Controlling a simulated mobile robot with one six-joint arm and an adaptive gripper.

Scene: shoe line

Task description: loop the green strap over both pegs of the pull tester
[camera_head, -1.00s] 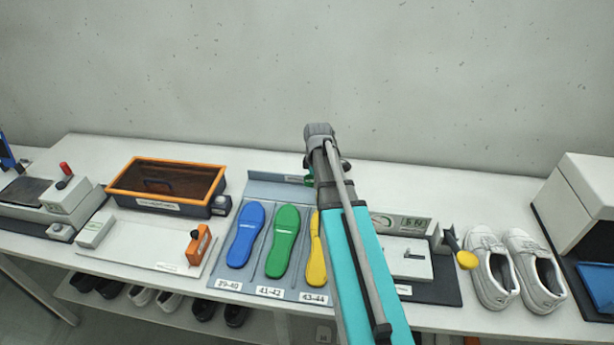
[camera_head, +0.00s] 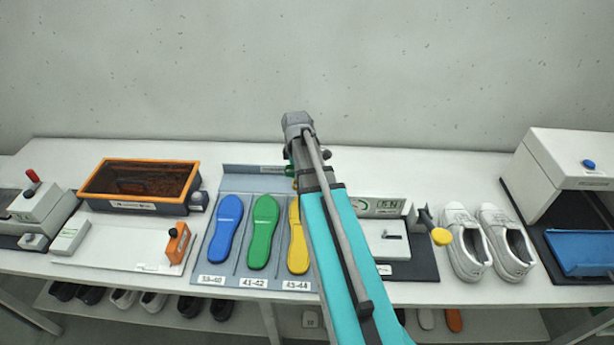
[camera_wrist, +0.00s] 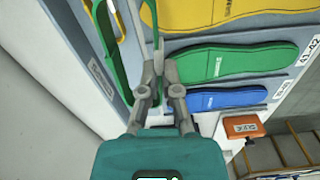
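The green strap (camera_wrist: 106,40) shows in the wrist view as a long narrow loop, just left of the fingertips of my gripper (camera_wrist: 159,58). My gripper points down at the back of the insole rack, and its fingers are close together. I cannot tell whether part of the strap lies between them. In the head view only a bit of green shows beside my gripper (camera_head: 293,170). The pull tester (camera_head: 393,241), a white block with a display on a dark base, is right of my arm. My arm hides its left part, and I cannot make out the pegs.
Blue (camera_head: 225,229), green (camera_head: 263,233) and yellow (camera_head: 298,240) insoles lie on the grey rack (camera_head: 238,183). An orange-rimmed tray (camera_head: 199,178) stands left. White shoes (camera_head: 465,243) sit right of the tester, near its yellow knob (camera_head: 441,237). The bare wall is behind.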

